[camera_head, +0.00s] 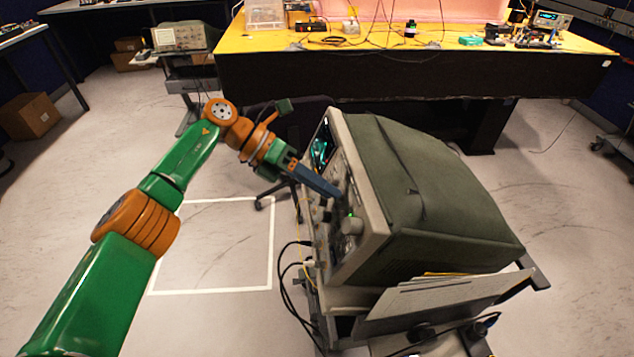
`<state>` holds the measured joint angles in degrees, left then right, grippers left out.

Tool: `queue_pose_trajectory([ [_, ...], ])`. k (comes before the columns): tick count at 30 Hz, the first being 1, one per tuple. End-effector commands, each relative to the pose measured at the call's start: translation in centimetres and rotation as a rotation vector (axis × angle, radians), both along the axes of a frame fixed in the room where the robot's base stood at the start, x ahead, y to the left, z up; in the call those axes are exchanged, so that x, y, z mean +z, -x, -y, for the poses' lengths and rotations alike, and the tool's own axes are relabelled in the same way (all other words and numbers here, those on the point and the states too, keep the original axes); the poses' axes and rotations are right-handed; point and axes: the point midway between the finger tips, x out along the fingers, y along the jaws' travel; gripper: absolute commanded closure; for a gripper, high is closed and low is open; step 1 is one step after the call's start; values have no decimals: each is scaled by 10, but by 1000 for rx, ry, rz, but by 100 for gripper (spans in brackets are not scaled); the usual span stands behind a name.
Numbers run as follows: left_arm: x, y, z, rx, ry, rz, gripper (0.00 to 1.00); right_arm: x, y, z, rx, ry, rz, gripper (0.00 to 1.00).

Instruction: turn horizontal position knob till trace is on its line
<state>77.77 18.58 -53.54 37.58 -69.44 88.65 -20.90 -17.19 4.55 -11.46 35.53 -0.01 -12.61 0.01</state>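An oscilloscope (420,190) with a grey-green case stands on a cart, its front panel turned to the left. Its screen (321,147) glows green at the far end of the panel; I see it at a steep angle and cannot make out the trace against its line. My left gripper (335,193) reaches in from the left, with its blue-grey fingers at the panel among the knobs. Which knob it meets, and whether it touches one, I cannot tell. The horizontal position knob cannot be singled out. A larger knob (352,224) sits nearer me. My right gripper is not in view.
The cart (345,300) carries papers or folders (440,300) on its near side, and black cables (288,275) hang at its left. A yellow-topped bench (270,42) stands behind. A white square (212,291) is marked on clear floor at the left.

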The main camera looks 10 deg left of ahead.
Motion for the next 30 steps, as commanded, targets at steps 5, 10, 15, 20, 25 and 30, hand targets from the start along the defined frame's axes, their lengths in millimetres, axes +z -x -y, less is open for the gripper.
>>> queue_pose_trajectory([
  [5,19,-4,-31,7,1,4,70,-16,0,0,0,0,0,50],
  [10,37,-4,-46,3,1,-2,70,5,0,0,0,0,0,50],
  [15,38,-4,-51,1,1,1,70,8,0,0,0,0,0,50],
  [20,37,-4,-51,0,1,1,70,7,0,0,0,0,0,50],
  [25,36,-4,-51,1,1,0,70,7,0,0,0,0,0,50],
  [30,36,-4,-51,1,1,0,70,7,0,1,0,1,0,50],
])
